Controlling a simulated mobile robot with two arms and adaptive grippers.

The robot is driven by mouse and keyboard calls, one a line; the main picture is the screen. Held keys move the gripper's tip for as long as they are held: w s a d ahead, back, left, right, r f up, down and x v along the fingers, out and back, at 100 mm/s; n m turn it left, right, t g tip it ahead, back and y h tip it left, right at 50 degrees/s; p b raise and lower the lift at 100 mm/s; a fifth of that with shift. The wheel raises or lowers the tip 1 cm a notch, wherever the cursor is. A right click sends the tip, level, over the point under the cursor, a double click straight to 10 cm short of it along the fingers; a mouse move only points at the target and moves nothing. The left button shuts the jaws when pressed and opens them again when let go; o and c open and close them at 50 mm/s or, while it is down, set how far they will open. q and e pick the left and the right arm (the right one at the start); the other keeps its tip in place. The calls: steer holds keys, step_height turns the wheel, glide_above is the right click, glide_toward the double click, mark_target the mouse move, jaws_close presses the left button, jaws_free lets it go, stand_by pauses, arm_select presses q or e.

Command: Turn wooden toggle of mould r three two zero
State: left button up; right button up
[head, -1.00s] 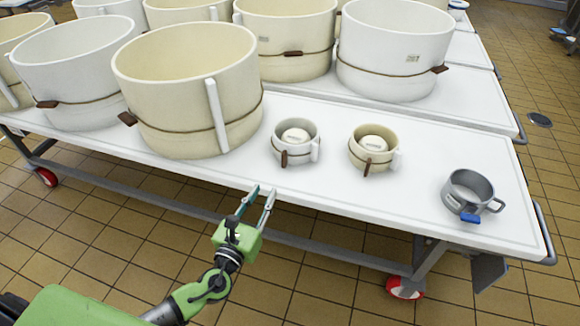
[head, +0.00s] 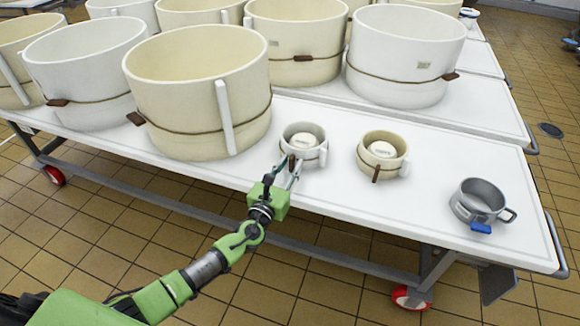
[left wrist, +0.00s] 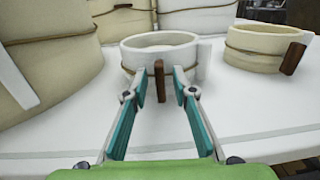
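A small white mould (head: 313,158) with a cord round it stands near the front edge of the white table. Its brown wooden toggle (left wrist: 160,81) hangs upright on the side facing me. My left gripper (head: 288,166) is at that toggle. In the left wrist view its two teal fingers (left wrist: 159,88) are apart, one on each side of the toggle, with gaps visible. A small cream mould (head: 394,167) with its own brown toggle (head: 376,172) stands to the right. I cannot read any mould numbers. My right gripper is not in view.
Large moulds with cords and toggles, including a cream one (head: 180,125), fill the table's left and back. A grey metal pot (head: 470,212) with a blue tab stands at the right. The white tabletop (head: 420,205) is clear between the small cream mould and the pot.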

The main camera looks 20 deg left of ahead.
arm_select(q)
jaws_close()
